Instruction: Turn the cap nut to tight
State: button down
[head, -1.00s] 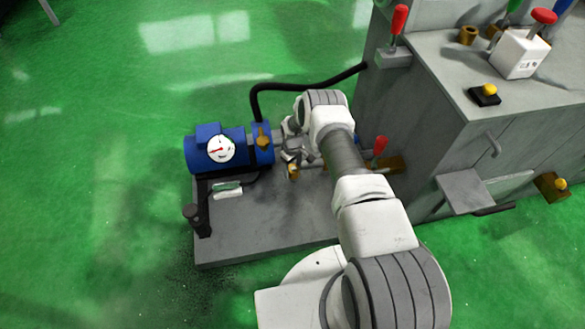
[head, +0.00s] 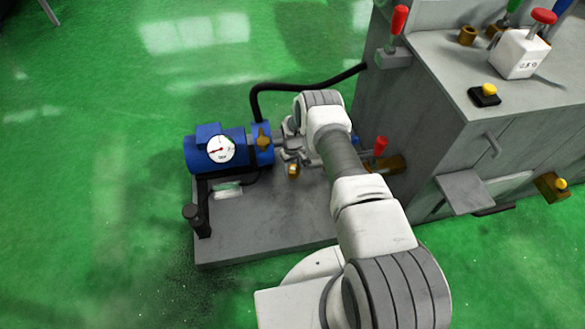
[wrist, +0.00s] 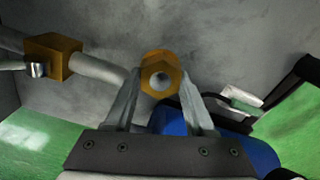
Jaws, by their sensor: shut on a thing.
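The cap nut (wrist: 150,61) is a brass-coloured hexagon with a round hole facing the wrist camera. It sits between my two fingertips in the wrist view. My gripper (wrist: 160,80) is shut on it, one finger on each side. In the head view my gripper (head: 291,157) is low over the grey base plate, just right of the blue pump. A small brass piece, seemingly the cap nut (head: 293,171), shows at its fingertips there. My arm hides part of the pipework to the right.
The blue pump (head: 229,162) carries a round white gauge (head: 220,149) and a brass fitting (head: 263,140). A black hose (head: 300,87) arches behind my wrist. A red lever (head: 380,147) and the grey machine cabinet (head: 400,130) stand right. The plate's front (head: 270,225) is clear.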

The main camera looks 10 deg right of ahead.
aim_at(294, 168)
jog(key=m, duration=0.4)
jog(key=shift+d+m, duration=0.1)
jog(key=shift+m, duration=0.2)
jog(key=m, duration=0.4)
jog(key=shift+d+m, duration=0.1)
jog(key=shift+m, duration=0.2)
jog(key=shift+c, duration=1.2)
grip_release()
notch_tip(294, 168, up, 18)
jog(key=p, duration=0.6)
jog(key=shift+f, duration=0.25)
